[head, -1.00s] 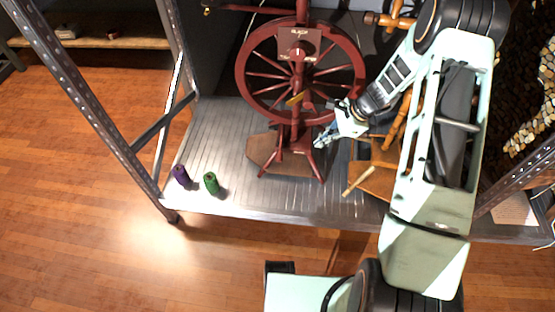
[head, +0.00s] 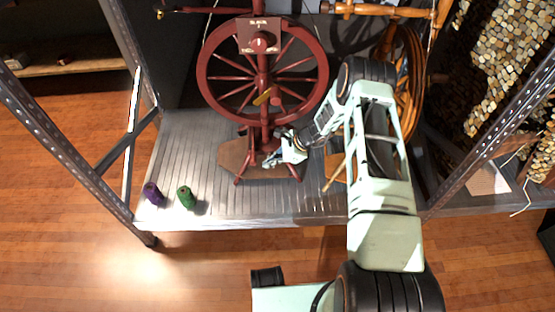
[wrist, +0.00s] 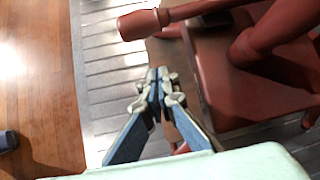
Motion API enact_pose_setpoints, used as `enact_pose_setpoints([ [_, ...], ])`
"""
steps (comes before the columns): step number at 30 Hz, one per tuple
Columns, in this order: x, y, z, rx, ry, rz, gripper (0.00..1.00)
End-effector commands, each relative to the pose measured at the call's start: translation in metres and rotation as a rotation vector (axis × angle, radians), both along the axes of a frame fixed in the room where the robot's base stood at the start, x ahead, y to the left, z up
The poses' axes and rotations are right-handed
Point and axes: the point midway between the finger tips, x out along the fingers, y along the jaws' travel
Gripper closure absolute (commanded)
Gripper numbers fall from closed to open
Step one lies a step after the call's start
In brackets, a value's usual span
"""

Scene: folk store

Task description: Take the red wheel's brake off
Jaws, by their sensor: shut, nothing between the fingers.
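The red spinning wheel (head: 318,98) stands upright on the grey shelf, with a plate and a round knob (head: 263,42) in front of its upper part. A short yellow piece (head: 263,97) sits across its post below the hub; I cannot tell whether it is the brake. My gripper (head: 268,162) is low in front of the post, near the wheel's foot. In the wrist view my gripper (wrist: 153,75) is shut and empty. A red turned rod with a knobbed end (wrist: 140,23) lies just beyond its tips, and red base parts (wrist: 250,75) are to the right.
A purple spool (head: 153,194) and a green spool (head: 187,197) stand on the shelf (head: 240,208) at the left. A orange-brown wooden wheel (head: 408,75) is close behind my arm at the right. Metal posts (head: 65,130) frame the shelf.

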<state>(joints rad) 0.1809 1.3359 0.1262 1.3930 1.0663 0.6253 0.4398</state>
Motion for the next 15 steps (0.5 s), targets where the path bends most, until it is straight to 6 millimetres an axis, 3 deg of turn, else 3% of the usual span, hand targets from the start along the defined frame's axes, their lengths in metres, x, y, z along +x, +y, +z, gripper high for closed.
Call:
enact_pose_setpoints([
  [6,-0.002,0.018,0.02,0.0,-0.002,0.001,1.0],
  [15,-0.004,0.025,0.03,0.0,0.0,0.0,1.0],
])
